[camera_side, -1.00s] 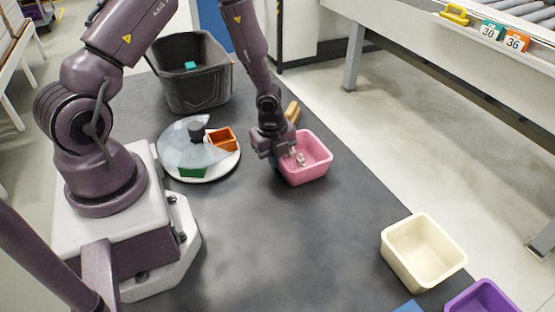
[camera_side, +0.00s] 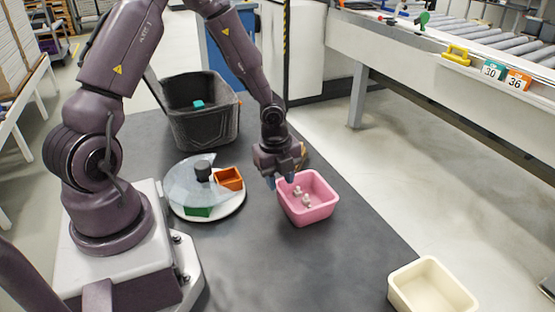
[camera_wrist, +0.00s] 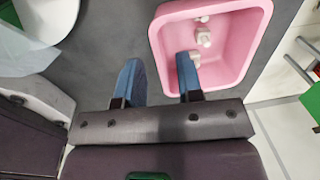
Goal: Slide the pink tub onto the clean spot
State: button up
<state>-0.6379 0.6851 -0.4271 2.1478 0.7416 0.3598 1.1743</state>
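The pink tub (camera_side: 308,213) stands upright on the dark table, with a few small whitish pieces (camera_side: 304,197) in it. In the wrist view the tub (camera_wrist: 255,50) is at the upper right. My gripper (camera_side: 283,180) is at the tub's left back side, its two blue fingers apart with nothing gripped between them. In the wrist view my gripper (camera_wrist: 159,60) has one finger left of the tub and the other overlapping its inside, so the near wall lies between or below them. I cannot tell whether they touch the tub. No distinct clean spot is visible on the table.
A round turntable (camera_side: 233,207) with a clear cover, an orange bin (camera_side: 229,179) and a green piece (camera_side: 197,211) is left of the tub. A black bin (camera_side: 205,128) stands behind. A cream bin (camera_side: 398,294) is at front right. Dark table (camera_side: 290,265) in front is bare.

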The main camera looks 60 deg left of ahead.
notch_tip(320, 180, up, 6)
jog(key=shift+s, duration=0.3)
jog(key=shift+r, duration=0.2)
notch_tip(320, 180, up, 8)
dwell(0.8)
jog(key=shift+f, duration=0.1)
